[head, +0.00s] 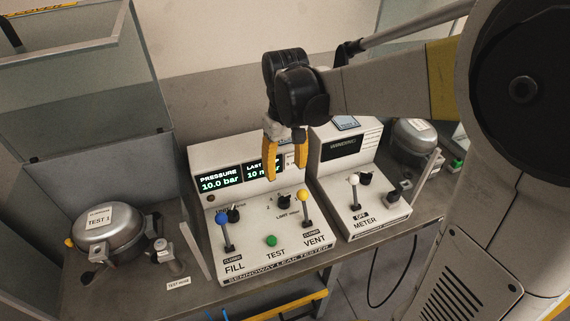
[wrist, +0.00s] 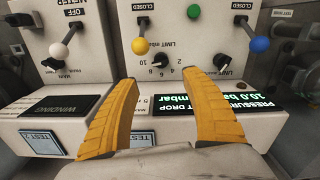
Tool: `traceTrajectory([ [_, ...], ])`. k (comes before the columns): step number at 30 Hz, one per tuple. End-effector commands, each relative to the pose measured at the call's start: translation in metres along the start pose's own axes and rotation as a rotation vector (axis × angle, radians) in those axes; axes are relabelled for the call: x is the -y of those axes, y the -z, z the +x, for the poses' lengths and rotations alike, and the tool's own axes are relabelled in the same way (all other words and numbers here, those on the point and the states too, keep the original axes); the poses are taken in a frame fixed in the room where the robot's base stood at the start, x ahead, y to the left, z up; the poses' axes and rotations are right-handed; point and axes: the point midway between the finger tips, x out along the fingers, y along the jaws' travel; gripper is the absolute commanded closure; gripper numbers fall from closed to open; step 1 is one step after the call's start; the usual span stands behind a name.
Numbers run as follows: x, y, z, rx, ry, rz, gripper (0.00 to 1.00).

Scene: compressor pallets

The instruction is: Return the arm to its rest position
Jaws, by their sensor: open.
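My arm reaches in from the right in the head view. My gripper (head: 286,168) hangs over the back of the leak tester (head: 272,262), its yellow fingers pointing down. The fingers are spread apart with nothing between them. The wrist view shows the same open gripper (wrist: 159,84), with the tester's limit dial (wrist: 159,61) beyond the fingertips. The fingers partly cover the tester's right display in the head view. I cannot tell whether a finger touches the tester.
The meter box (head: 350,226) stands right of the tester. A silver compressor (head: 110,235) labelled TEST 1 sits at left, another (head: 412,138) at back right. The tester has blue (head: 222,218), yellow (head: 303,196) levers. A glass panel (head: 88,105) stands behind left.

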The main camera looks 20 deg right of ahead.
Motion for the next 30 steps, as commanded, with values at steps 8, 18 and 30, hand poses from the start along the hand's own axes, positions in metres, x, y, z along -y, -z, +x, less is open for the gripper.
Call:
traceTrajectory([
  [8, 0.000, 0.000, -0.007, 0.000, 0.000, 0.000, 0.44],
  [18, 0.000, -0.002, -0.009, -0.006, -0.001, 0.002, 0.44],
  [30, 0.012, -0.075, -0.049, -0.324, -0.038, 0.082, 0.44],
])
